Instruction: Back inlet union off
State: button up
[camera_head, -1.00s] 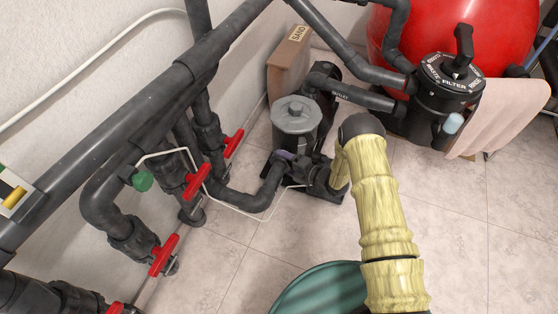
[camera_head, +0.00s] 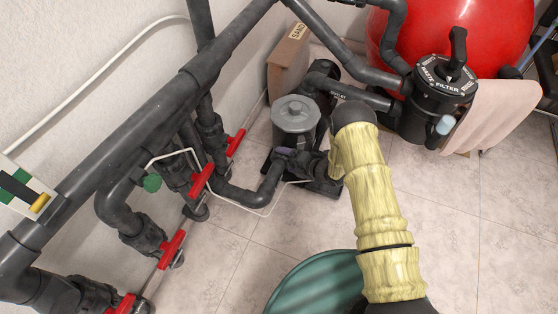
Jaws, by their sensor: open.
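The pump (camera_head: 296,115) with its grey round lid stands on the floor by the wall. A dark inlet pipe (camera_head: 243,194) curves up to its front. The inlet union (camera_head: 284,152), with a purplish tint, sits where that pipe meets the pump. My yellow arm reaches down past the pump's right side. My gripper (camera_head: 303,163) is a dark shape at the arm's end, open, close to the right of the union. Its fingers are small and blend with the dark pump parts, so I cannot tell whether they touch the union.
Red-handled valves (camera_head: 200,180) and thick dark pipes run along the left wall. A green tub (camera_head: 315,284) stands in front. A red filter tank (camera_head: 460,40), its black valve head (camera_head: 445,85) and a hanging towel (camera_head: 508,112) are at the back right. Tiled floor is clear on the right.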

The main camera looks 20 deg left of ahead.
jog(key=shift+p+v, duration=1.1)
jog(key=shift+v, duration=0.7)
jog(key=shift+d+r, duration=0.15)
jog(key=shift+d, duration=0.05)
jog(key=p+v, duration=0.6)
jog(key=v, duration=1.1)
jog(key=shift+d+p, duration=0.2)
jog(key=shift+p, duration=0.1)
jog(key=shift+r, duration=0.1)
